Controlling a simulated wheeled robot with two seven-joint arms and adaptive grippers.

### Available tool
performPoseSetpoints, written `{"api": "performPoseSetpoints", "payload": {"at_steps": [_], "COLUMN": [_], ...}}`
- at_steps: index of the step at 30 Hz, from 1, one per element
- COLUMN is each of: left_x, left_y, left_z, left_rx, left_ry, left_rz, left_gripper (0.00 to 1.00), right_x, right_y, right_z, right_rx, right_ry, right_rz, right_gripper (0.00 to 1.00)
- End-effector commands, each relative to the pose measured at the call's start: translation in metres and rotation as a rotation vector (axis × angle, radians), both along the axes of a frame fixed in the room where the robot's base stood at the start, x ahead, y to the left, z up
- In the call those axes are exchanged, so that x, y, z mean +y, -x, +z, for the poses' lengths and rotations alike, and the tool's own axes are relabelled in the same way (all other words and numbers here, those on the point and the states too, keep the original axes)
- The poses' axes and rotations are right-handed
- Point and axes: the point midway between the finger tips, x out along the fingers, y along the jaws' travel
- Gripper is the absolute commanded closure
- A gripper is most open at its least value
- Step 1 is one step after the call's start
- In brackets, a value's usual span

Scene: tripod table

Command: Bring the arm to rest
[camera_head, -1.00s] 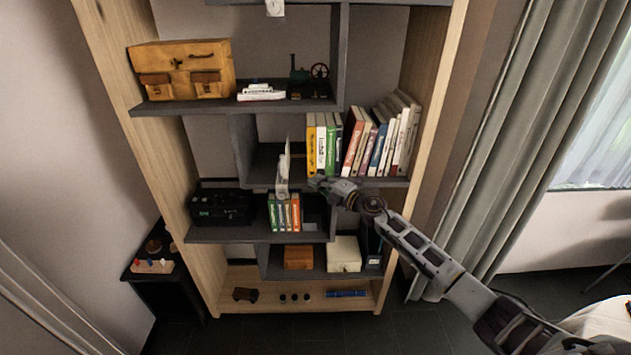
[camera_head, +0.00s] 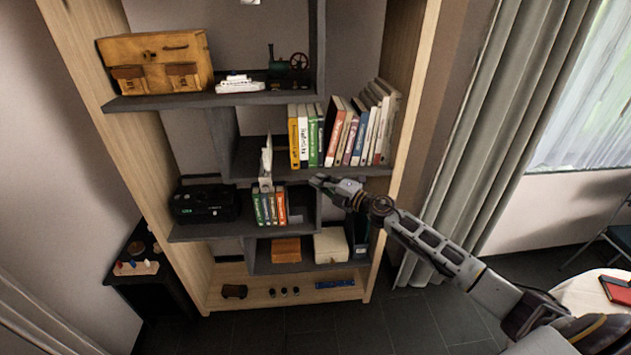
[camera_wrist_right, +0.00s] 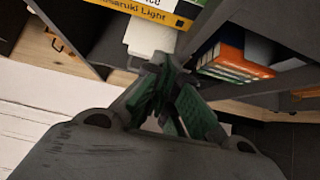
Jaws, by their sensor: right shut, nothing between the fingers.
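My right arm (camera_head: 438,247) reaches in from the lower right of the head view toward the shelf unit. My right gripper (camera_head: 318,181) is at the arm's end, in front of the middle shelves, below the upper row of books. In the right wrist view the gripper (camera_wrist_right: 168,95) shows with its green-padded fingers close together and nothing held between them. Whether it touches the shelf cannot be told. My left gripper is in neither view.
The shelf unit (camera_head: 400,100) holds upright books (camera_head: 345,130), a smaller book group (camera_head: 270,207), a wooden case (camera_head: 155,62) and a black box (camera_head: 203,203). A grey curtain (camera_head: 490,130) hangs at right. A round white table (camera_head: 590,290) stands lower right. Dark floor is free between.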

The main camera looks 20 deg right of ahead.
Motion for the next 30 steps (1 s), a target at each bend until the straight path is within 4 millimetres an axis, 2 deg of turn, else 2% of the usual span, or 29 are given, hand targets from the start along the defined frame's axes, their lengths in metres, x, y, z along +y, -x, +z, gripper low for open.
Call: {"api": "performPoseSetpoints", "payload": {"at_steps": [21, 26, 30], "left_x": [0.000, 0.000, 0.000], "left_y": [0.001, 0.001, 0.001], "left_z": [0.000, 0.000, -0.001], "left_rx": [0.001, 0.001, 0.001], "left_ry": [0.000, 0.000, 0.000], "left_rz": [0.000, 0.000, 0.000], "left_gripper": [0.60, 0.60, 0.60], "right_x": [-0.002, -0.012, -0.029], "right_y": [0.002, 0.000, -0.001], "right_z": [-0.003, -0.027, -0.071], "right_rx": [0.007, 0.048, 0.123], "right_ry": [-0.006, -0.048, -0.119], "right_rz": [-0.004, -0.040, -0.104], "right_gripper": [1.00, 1.00, 1.00]}}
